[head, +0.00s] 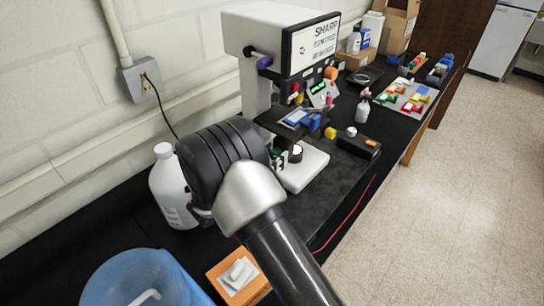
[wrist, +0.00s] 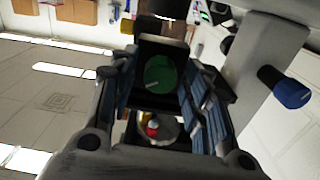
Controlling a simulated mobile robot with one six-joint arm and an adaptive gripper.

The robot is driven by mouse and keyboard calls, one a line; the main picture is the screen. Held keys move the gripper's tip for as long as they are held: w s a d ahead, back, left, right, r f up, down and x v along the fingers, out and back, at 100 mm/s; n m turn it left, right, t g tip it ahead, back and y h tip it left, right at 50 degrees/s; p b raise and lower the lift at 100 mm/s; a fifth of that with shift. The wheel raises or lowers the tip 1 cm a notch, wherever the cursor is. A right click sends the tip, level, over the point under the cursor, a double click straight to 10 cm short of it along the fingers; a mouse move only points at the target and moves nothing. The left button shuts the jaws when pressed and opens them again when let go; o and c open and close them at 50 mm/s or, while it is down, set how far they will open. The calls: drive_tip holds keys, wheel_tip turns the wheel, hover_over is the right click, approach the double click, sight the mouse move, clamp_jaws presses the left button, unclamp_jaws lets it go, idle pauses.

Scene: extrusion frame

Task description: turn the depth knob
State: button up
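The machine (head: 245,40) with a white head and a "SHARP" panel stands on the black bench. It carries several coloured knobs, and no label shows which one is the depth knob. A round green knob-like disc (wrist: 160,74) with a pale mark faces me in the wrist view. My gripper (wrist: 160,90) is open, with one finger on each side of the disc and dark gaps between. A dark blue knob (wrist: 287,88) sticks out at the right in the wrist view.
A purple knob (head: 265,62) and an orange knob (head: 330,73) are on the machine's head. A white bottle (head: 170,185) stands close left of my arm. A blue bucket (head: 135,280) and an orange box (head: 240,275) are in front. The floor at right is clear.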

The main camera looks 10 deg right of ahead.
drive_tip(key=c, duration=0.9)
drive_tip(key=shift+m+b, duration=0.4)
drive_tip(key=shift+b, duration=0.1)
drive_tip(key=o, duration=0.8)
drive_tip(key=shift+o, duration=1.2)
drive_tip(key=shift+s+a, duration=0.1)
drive_tip(key=shift+a, duration=0.1)
drive_tip(key=shift+o, duration=0.3)
drive_tip(key=v, duration=0.7)
